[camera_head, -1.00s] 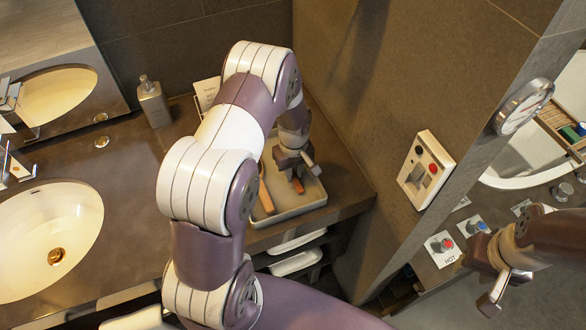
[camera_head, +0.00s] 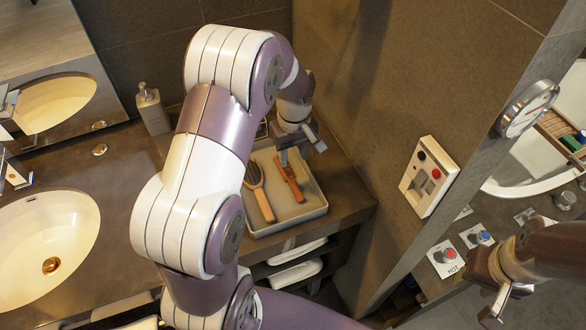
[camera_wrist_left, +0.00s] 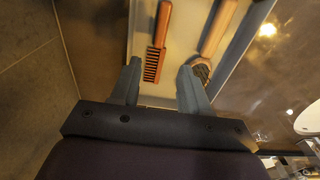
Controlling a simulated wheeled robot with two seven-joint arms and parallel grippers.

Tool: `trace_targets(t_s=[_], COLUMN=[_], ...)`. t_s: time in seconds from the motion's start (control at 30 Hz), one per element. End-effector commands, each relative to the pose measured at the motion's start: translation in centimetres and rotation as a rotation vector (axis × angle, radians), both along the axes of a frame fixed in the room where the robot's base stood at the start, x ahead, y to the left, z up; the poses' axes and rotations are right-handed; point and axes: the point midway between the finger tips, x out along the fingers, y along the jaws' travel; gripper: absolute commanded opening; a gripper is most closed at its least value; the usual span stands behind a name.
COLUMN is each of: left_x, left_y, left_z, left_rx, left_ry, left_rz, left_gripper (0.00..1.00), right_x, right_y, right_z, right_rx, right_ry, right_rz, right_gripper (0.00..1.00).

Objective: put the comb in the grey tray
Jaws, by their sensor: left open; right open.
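The orange-brown comb (camera_head: 290,179) lies inside the grey tray (camera_head: 291,221) on the counter, beside a round-headed hairbrush (camera_head: 260,196). In the left wrist view the comb (camera_wrist_left: 157,50) and the hairbrush (camera_wrist_left: 216,32) lie on the tray floor (camera_wrist_left: 186,28), apart from each other. My left gripper (camera_head: 300,150) is open and empty, at the tray's far end near the comb's toothed end. In the left wrist view its fingers (camera_wrist_left: 160,73) stand apart with nothing held. My right gripper (camera_head: 492,302) is open and empty at the lower right, away from the tray.
A soap bottle (camera_head: 152,109) stands at the back of the counter, left of my left arm. A sink (camera_head: 40,235) is at the left. A wall panel with buttons (camera_head: 428,178) is right of the tray. Folded towels (camera_head: 296,272) lie on a shelf below.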

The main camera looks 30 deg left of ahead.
Motion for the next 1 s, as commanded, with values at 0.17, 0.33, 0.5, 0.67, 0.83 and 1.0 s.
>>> trace_targets(t_s=[0.17, 0.33, 0.5, 0.67, 0.83, 1.0], left_x=[-1.9, -8.8, -13.9, -14.6, -14.6, -14.6], left_y=[-1.5, -5.3, -6.9, -7.0, -7.0, -7.0], left_z=[2.1, 3.8, 4.0, 3.9, 3.8, 3.8], left_rx=[0.001, 0.014, 0.033, 0.036, 0.035, 0.035], left_ry=[-0.011, -0.055, -0.082, -0.082, -0.082, -0.080], left_rz=[-0.138, -0.572, -0.849, -0.890, -0.888, -0.886], left_gripper=[0.46, 0.46, 0.46, 0.46, 0.46, 0.46], right_x=[0.0, 0.0, 0.0, 0.0, 0.0, 0.0], right_y=[0.0, 0.0, 0.0, 0.0, 0.0, 0.0], right_z=[-0.2, -0.1, -0.1, -0.1, -0.1, -0.1], right_rx=[0.000, 0.000, 0.000, 0.000, 0.000, 0.000], right_ry=[0.000, 0.000, 0.000, 0.000, 0.000, 0.000], right_rz=[0.000, 0.000, 0.000, 0.000, 0.000, 0.000], right_gripper=[0.43, 0.43, 0.43, 0.43, 0.43, 0.43])
